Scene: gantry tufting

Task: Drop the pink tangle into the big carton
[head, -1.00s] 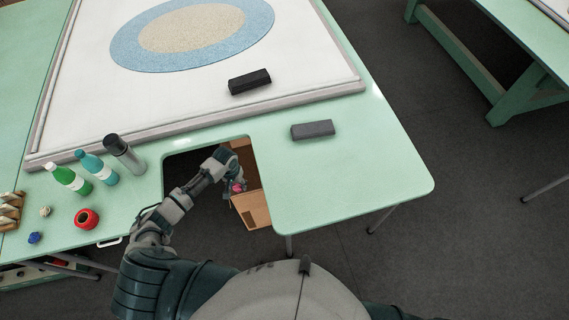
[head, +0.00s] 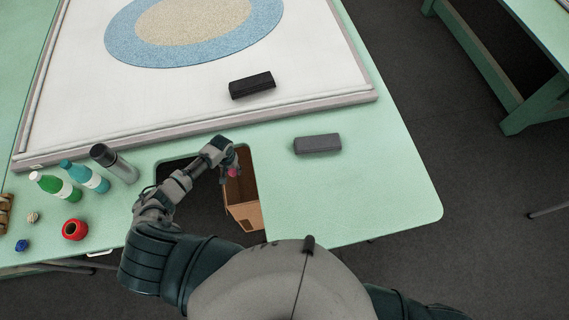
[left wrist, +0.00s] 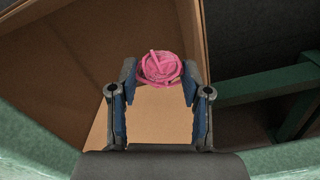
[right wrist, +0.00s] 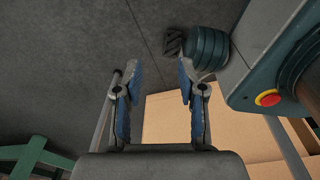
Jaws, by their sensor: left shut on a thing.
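The pink tangle (left wrist: 160,68) is a small coil of yarn between the fingertips of my left gripper (left wrist: 158,80). In the head view the pink tangle (head: 232,172) shows as a small spot at the end of my left arm. My left gripper (head: 229,169) is shut on it, in the table's cut-out, over the big brown carton (head: 246,212). In the left wrist view the carton's cardboard walls (left wrist: 60,75) lie below and around the tangle. My right gripper (right wrist: 158,72) is open and empty over the dark floor; it is not seen in the head view.
The green table (head: 345,190) surrounds the cut-out. Bottles (head: 85,177), a red spool (head: 75,229) and small balls (head: 22,245) are left. A framed white cloth (head: 80,100) lies behind.

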